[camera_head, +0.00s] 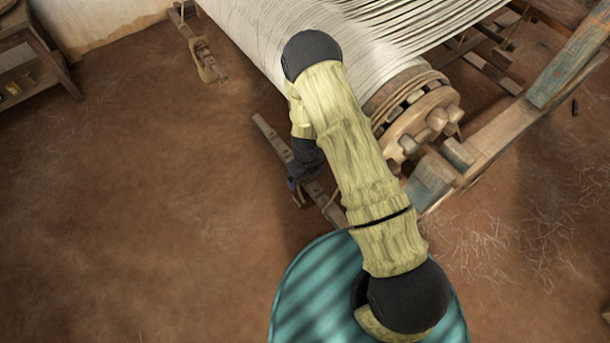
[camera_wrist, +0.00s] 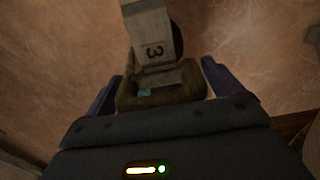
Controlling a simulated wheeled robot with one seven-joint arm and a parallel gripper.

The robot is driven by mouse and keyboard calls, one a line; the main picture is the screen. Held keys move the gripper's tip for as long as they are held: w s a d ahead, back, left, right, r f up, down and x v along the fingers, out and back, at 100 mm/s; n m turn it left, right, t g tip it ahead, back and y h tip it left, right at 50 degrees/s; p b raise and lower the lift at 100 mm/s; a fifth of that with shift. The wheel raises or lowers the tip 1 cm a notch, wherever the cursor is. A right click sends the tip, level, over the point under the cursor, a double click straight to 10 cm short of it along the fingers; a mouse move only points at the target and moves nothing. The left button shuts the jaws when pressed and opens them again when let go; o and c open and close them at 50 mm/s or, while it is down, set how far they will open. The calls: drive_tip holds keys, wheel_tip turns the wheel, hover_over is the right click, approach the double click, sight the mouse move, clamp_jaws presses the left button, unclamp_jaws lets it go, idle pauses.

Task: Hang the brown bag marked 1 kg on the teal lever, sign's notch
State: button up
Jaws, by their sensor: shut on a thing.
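My gripper (camera_wrist: 162,88) is shut on an olive-brown thing (camera_wrist: 126,98), seen between its two purple fingers in the wrist view; it looks like the brown bag, but no 1 kg mark shows. A pale strip marked 3 (camera_wrist: 152,25) runs from the top edge to this thing, with a small teal patch below it. I cannot tell whether the strip is part of the lever or touches the bag. In the head view my gripper (camera_head: 293,184) is mostly hidden by my arm, beside a notched wooden lever (camera_head: 273,137). The lever's teal colour and sign are not clear there.
A table (camera_head: 45,55) stands far left. The left floor is clear.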

drive_tip(key=shift+f, duration=0.45)
idle(0.7)
drive_tip(key=o, duration=1.7)
drive_tip(key=shift+f, duration=0.1)
drive_tip(key=shift+o, duration=0.2)
drive_tip(key=shift+r, duration=3.75)
